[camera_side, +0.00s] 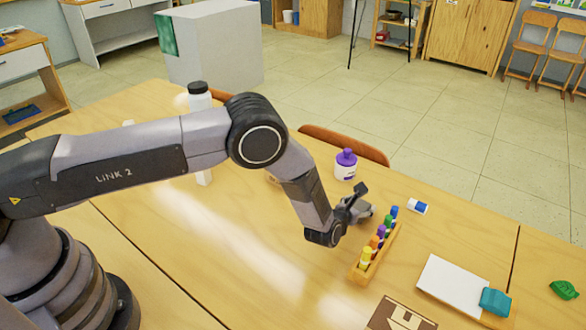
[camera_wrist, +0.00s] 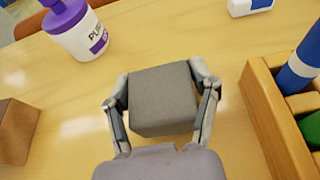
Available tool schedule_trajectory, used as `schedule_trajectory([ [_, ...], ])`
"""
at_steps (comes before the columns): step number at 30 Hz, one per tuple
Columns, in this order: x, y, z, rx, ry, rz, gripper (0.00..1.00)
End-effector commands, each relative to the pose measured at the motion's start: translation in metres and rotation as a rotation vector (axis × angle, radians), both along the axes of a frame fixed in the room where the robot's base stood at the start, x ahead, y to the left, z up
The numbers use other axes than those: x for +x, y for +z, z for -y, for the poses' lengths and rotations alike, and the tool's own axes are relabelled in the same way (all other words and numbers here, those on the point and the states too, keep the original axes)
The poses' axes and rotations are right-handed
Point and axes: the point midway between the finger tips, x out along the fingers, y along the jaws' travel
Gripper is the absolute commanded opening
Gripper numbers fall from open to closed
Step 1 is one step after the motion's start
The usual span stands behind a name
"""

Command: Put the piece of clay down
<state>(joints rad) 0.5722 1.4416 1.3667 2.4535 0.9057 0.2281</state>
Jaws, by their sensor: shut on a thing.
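The piece of clay (camera_wrist: 162,112) is a grey block in the middle of the wrist view, between the two fingers of my gripper (camera_wrist: 163,88). One finger is against each side of it. In the side view my gripper (camera_side: 357,206) is low over the table, left of the wooden rack, and the clay is mostly hidden by the gripper there. I cannot tell whether the clay touches the table.
A wooden rack (camera_wrist: 263,108) of coloured tubes stands close on the right. A purple-lidded jar (camera_side: 345,166) stands behind the gripper; a brown block (camera_wrist: 14,132) is at left.

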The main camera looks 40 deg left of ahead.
Motion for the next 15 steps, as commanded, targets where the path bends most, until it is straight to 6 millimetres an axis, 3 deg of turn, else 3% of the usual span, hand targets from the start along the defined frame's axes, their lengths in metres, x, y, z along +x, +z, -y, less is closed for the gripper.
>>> schedule_trajectory([
  [11, 0.0004, -0.0038, 0.0003, -0.001, 0.0, 0.003, 0.19],
  [12, 0.0002, -0.0036, 0.0002, -0.001, 0.0, 0.002, 0.65],
  [15, 0.0002, -0.0035, 0.0002, -0.001, 0.0, 0.002, 0.78],
])
